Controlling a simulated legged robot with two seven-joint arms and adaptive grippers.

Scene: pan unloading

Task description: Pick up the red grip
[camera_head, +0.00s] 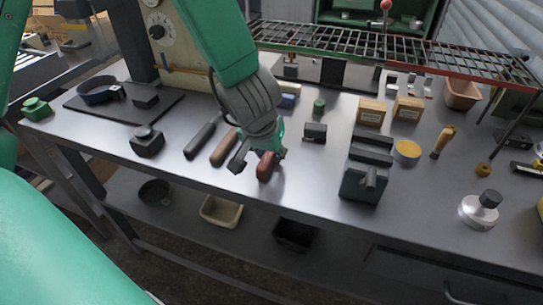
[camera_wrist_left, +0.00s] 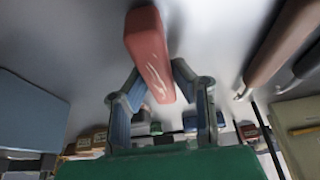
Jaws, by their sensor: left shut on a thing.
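The red grip (camera_head: 265,170) is a short, rounded, reddish block near the front edge of the grey workbench (camera_head: 320,185). My left gripper (camera_head: 262,158) is over it from above, shut on it. In the left wrist view the red grip (camera_wrist_left: 148,48) has pale marks on one side and its end lies between the two fingers of the left gripper (camera_wrist_left: 158,88). I cannot tell whether it touches the bench. My right gripper is not in view.
A brown grip (camera_head: 224,147) and a black grip (camera_head: 203,136) lie just left of the red one. A dark vise (camera_head: 366,170) stands to the right, with a small dark block (camera_head: 315,132) between. A wire rack (camera_head: 400,52) spans the back.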

